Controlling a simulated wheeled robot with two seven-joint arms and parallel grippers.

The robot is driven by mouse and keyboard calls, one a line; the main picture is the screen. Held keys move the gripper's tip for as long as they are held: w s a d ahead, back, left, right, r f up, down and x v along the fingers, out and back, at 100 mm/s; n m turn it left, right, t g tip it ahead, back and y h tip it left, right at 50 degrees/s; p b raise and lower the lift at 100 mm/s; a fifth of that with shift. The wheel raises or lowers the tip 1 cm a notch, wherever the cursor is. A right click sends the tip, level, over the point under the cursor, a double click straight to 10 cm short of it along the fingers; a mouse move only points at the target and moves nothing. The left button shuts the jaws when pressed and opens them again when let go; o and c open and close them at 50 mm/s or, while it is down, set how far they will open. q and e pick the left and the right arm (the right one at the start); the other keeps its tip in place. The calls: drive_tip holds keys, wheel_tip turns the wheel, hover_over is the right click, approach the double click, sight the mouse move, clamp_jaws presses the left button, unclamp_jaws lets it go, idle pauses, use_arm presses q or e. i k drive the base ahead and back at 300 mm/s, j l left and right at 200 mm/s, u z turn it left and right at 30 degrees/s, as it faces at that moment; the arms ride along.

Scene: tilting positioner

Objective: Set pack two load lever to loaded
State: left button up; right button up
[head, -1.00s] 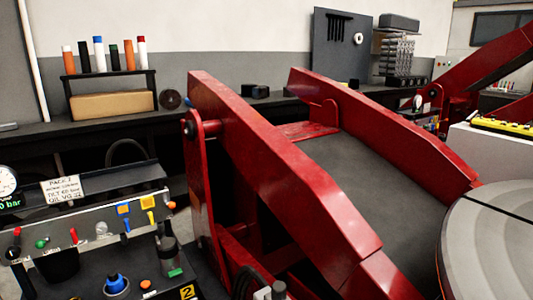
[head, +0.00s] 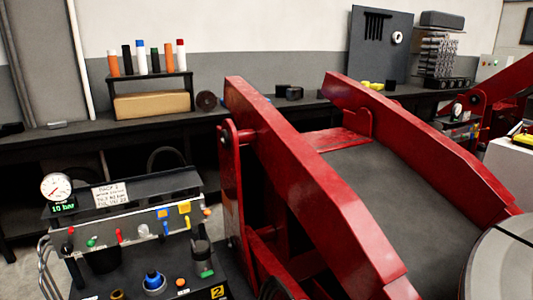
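The pack with a yellow 2 plate (head: 217,292) stands at the lower left in the head view. Its panel carries a red-tipped lever (head: 118,235), another dark lever with a red tip (head: 69,241), a green knob (head: 91,243) and a pale knob (head: 143,230). A gauge (head: 56,187) with a green 10 bar readout (head: 64,206) tops the panel. Neither gripper is in view.
A large red tilting frame (head: 310,185) rises right of the pack. A round grey table (head: 497,265) is at the lower right. A blue knob (head: 153,279) and a dark cylinder (head: 202,252) sit before the panel. A dark workbench (head: 60,137) runs along the wall.

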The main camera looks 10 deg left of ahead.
sight(90, 243)
drive_tip(key=u, duration=1.5)
